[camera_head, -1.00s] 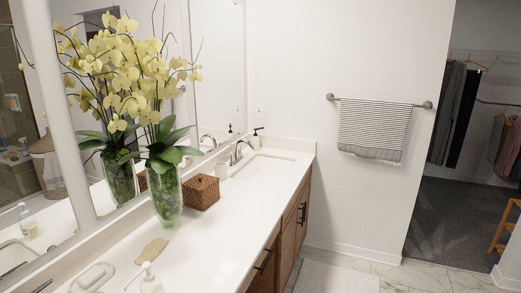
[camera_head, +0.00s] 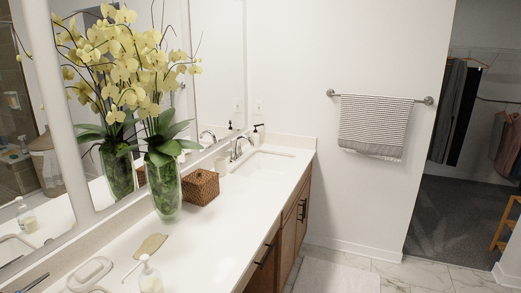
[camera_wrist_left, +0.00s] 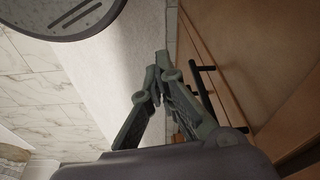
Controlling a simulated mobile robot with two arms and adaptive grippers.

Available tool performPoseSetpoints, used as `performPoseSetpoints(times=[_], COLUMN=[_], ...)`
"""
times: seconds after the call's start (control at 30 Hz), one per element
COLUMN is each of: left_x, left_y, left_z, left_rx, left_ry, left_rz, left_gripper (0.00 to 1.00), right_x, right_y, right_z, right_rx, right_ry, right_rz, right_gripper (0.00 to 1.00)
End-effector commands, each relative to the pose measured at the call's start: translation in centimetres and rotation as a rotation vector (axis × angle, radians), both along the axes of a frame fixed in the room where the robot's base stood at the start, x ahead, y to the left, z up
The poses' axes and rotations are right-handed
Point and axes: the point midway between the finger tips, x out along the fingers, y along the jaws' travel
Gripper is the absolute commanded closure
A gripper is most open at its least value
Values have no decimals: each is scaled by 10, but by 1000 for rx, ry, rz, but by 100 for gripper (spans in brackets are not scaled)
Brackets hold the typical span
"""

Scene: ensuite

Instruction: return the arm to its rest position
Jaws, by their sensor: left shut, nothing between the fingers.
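My left gripper (camera_wrist_left: 158,68) shows in the left wrist view, with its two dark fingers closed together at the tips and nothing between them. It is beside the wooden cabinet front (camera_wrist_left: 235,60), which has dark bar handles (camera_wrist_left: 203,68). I cannot tell whether the fingers touch the cabinet. Neither arm shows in the head view, and my right gripper is in no view.
A white counter (camera_head: 215,225) runs along the mirror, holding a vase of yellow orchids (camera_head: 166,190), a woven box (camera_head: 201,187) and a soap bottle (camera_head: 150,277). A striped towel (camera_head: 375,125) hangs on the wall. A pale rug (camera_head: 337,279) lies on the tiled floor.

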Motion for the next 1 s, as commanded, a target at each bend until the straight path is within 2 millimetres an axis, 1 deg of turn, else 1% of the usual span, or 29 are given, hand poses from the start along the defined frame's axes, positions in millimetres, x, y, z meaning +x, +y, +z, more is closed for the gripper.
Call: performPoseSetpoints(times=[0.03,0.1,0.2,0.3,0.4,0.5,0.6,0.7,1.0], left_x=[-15,-34,-65,-97,-123,-140,-150,-153,-153], left_y=[2,5,10,16,21,25,27,28,28], left_z=[-26,-55,-91,-118,-136,-146,-150,-151,-150], left_rx=[2,4,7,10,12,13,14,15,15], left_ry=[19,33,53,70,83,90,93,93,94], left_rz=[-3,-6,-11,-14,-18,-21,-22,-23,-23], left_gripper=[100,100,100,100,100,100,100,100,100], right_x=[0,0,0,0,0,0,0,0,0], right_y=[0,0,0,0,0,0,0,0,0], right_z=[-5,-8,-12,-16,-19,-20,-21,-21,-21], right_rx=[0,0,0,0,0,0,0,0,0], right_ry=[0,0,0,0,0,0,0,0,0], right_rz=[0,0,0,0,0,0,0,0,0], right_gripper=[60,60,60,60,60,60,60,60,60])
